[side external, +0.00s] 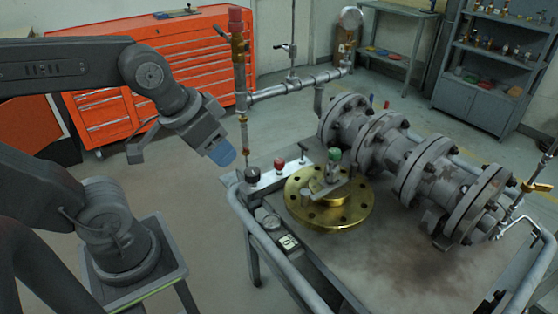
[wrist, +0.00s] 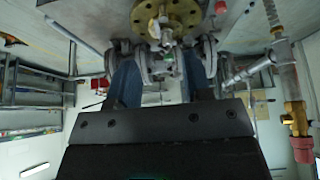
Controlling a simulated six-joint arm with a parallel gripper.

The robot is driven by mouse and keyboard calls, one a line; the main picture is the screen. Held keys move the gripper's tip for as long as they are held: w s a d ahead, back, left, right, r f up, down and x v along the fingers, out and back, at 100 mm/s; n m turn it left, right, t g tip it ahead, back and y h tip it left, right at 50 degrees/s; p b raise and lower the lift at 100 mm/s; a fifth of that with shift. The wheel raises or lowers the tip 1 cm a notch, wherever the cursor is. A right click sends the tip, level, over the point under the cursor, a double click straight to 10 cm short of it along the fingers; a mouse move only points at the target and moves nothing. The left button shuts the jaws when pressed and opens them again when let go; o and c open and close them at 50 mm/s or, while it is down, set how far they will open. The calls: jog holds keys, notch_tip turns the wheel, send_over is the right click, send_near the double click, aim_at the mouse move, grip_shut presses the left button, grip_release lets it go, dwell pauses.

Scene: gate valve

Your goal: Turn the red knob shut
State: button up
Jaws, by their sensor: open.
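A small red knob (side external: 281,164) stands on a white panel at the left edge of the workbench, beside a black knob (side external: 252,174). A small red shape at the top of the wrist view (wrist: 220,7) looks like the same red knob. My gripper (side external: 180,155) is open and empty, in the air to the left of the bench and above its top, clearly apart from the red knob. Its two blue-tipped fingers are spread in the wrist view (wrist: 160,75).
A brass flange (side external: 350,210) with a green-topped fitting (side external: 334,156) sits right of the knob. Large grey flanged pipes (side external: 380,140) stand behind. A vertical pipe with a red cap (side external: 235,20) rises between my gripper and the bench. A bench rail (side external: 275,255) runs along the near edge.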

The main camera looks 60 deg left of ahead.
jog(key=shift+o, duration=1.3)
jog(key=w+a+r+n+g, duration=0.1)
jog(key=w+a+n, duration=0.1)
jog(key=w, duration=0.4)
jog(key=shift+w+a+n, duration=0.25)
jog(key=shift+w+n, duration=0.05)
jog(key=shift+n, duration=0.5)
jog(key=n+g, duration=0.5)
jog(key=n, duration=0.7)
send_over(279, 160)
notch_tip(279, 160, down, 13)
notch_tip(279, 160, down, 13)
jog(key=shift+f, duration=0.15)
jog(key=c, duration=0.9)
